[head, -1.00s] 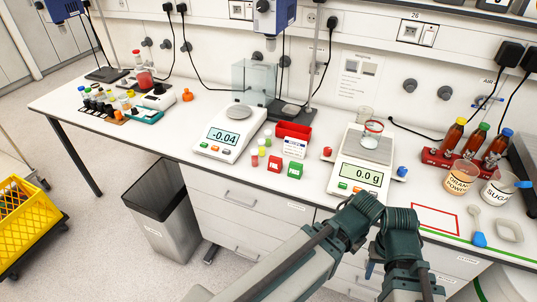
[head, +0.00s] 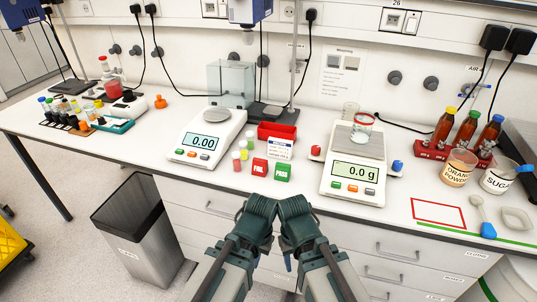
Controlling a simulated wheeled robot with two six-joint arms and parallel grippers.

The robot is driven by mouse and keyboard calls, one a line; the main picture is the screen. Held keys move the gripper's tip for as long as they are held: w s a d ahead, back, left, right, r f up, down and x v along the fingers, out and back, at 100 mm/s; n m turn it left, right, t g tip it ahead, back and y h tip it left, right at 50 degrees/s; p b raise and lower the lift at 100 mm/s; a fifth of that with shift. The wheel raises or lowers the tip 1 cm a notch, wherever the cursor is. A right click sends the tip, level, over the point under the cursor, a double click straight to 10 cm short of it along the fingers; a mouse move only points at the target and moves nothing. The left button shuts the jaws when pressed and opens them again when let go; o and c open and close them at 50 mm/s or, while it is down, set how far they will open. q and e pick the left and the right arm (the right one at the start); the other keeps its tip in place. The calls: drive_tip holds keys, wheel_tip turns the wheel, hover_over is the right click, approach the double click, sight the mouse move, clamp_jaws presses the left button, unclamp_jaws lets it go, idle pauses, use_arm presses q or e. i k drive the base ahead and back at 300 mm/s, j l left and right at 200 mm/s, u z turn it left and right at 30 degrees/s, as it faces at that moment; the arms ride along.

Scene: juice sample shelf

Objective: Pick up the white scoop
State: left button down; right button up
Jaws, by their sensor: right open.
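The white scoop (head: 482,217) lies on the bench at the right, its pale bowl end toward the back and a blue end toward the front edge. It is between the red-outlined rectangle and a pale weighing boat (head: 517,218). Both my arms are folded at the bottom centre, well left of the scoop and apart from it. My right gripper (head: 289,262) shows only as a small dark blue part beside the right arm; it is open and away from the scoop. My left gripper cannot be made out behind its arm.
Labelled cups, orange powder (head: 459,167) and sugar (head: 500,177), stand behind the scoop, with a bottle rack (head: 437,152) behind them. A balance (head: 352,184) with a glass beaker stands left of the red-outlined rectangle (head: 438,214). A green line runs along the front edge.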

sight(488, 230)
drive_tip(key=z, duration=1.4)
